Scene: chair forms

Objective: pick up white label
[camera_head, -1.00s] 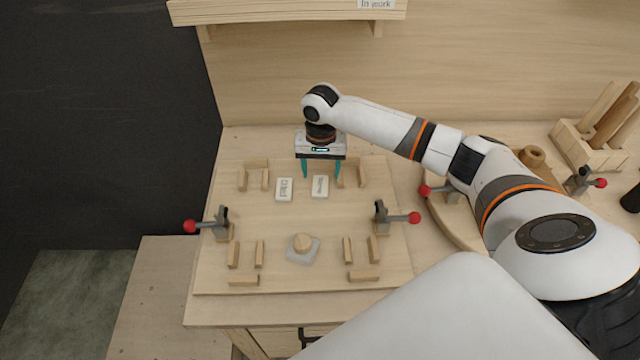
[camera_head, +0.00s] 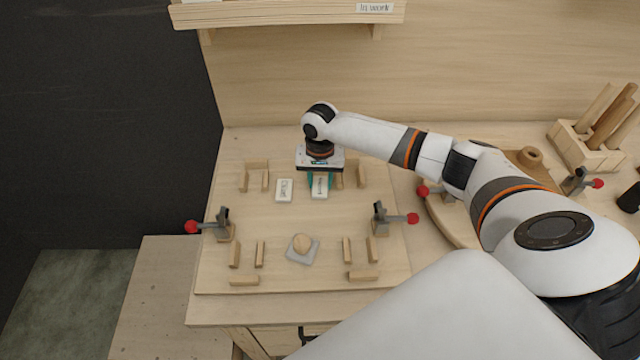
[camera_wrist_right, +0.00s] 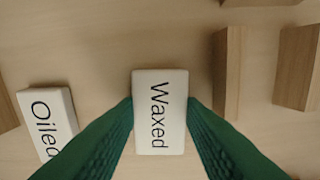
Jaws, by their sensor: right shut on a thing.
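A white label (camera_head: 320,187) reading "Waxed" lies on the wooden board, and it shows in the right wrist view (camera_wrist_right: 159,112). My right gripper (camera_head: 319,182) has its green fingers on both long sides of this label and is shut on it. In the right wrist view the gripper (camera_wrist_right: 160,108) has one fingertip at each edge of the label. A second white label (camera_head: 284,190), reading "Oiled" in the right wrist view (camera_wrist_right: 46,120), lies apart to the left. My left gripper is not in view.
Small wooden blocks (camera_head: 257,163) stand in groups at the corners of the board (camera_head: 300,225). Red-tipped clamps (camera_head: 222,226) (camera_head: 384,218) stand at its sides. A round wooden knob (camera_head: 302,242) sits on a grey square base. A shelf (camera_head: 290,14) overhangs the back.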

